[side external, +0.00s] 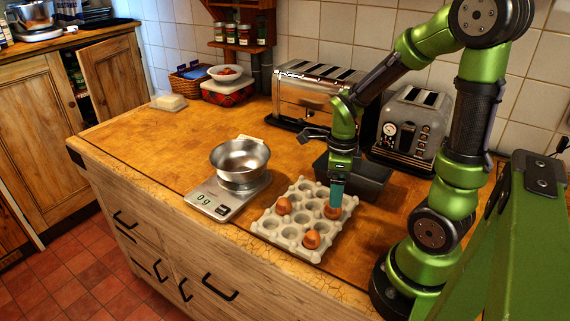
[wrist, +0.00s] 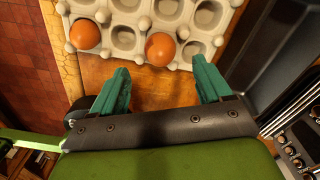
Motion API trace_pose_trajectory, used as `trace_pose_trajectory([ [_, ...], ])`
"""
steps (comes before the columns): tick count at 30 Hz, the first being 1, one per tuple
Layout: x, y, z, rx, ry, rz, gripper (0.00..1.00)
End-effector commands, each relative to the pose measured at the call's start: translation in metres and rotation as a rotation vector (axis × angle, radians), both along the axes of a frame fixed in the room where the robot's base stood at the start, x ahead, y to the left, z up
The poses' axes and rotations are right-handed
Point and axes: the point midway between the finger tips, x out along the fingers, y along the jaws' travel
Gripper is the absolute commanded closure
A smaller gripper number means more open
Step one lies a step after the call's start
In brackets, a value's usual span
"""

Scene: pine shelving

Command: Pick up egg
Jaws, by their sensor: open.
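A pale grey egg tray (side external: 262,232) lies on the wooden counter with three brown eggs in it. One egg (side external: 283,205) sits in its left part, another egg (side external: 311,240) near the front edge, and a third egg (side external: 332,212) at the right edge. My gripper (side external: 337,199) is above the third egg, its teal fingers partly covering it. In the wrist view my gripper (wrist: 160,76) has its two fingers wide apart with nothing between them. One egg (wrist: 160,48) is lined up with the gap, just beyond the fingertips; another egg (wrist: 85,34) is off to the left.
A steel bowl (side external: 240,155) stands on a kitchen scale (side external: 212,201) reading 0 g, left of the tray. A dark pan (side external: 368,183) is close behind my gripper. Two toasters (side external: 310,95) (side external: 413,122) stand along the wall.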

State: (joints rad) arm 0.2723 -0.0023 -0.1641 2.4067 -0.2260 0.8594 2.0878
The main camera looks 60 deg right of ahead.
Motion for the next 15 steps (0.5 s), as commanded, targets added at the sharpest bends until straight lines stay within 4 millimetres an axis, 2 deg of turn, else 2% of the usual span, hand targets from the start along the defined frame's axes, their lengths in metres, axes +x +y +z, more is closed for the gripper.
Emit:
trace_pose_trajectory([
  [4,0.000,0.000,-0.011,0.001,0.003,-0.001,0.22],
  [12,0.001,0.000,-0.048,0.002,0.004,-0.001,0.22],
  [15,0.002,0.000,-0.054,0.001,0.000,-0.001,0.22],
])
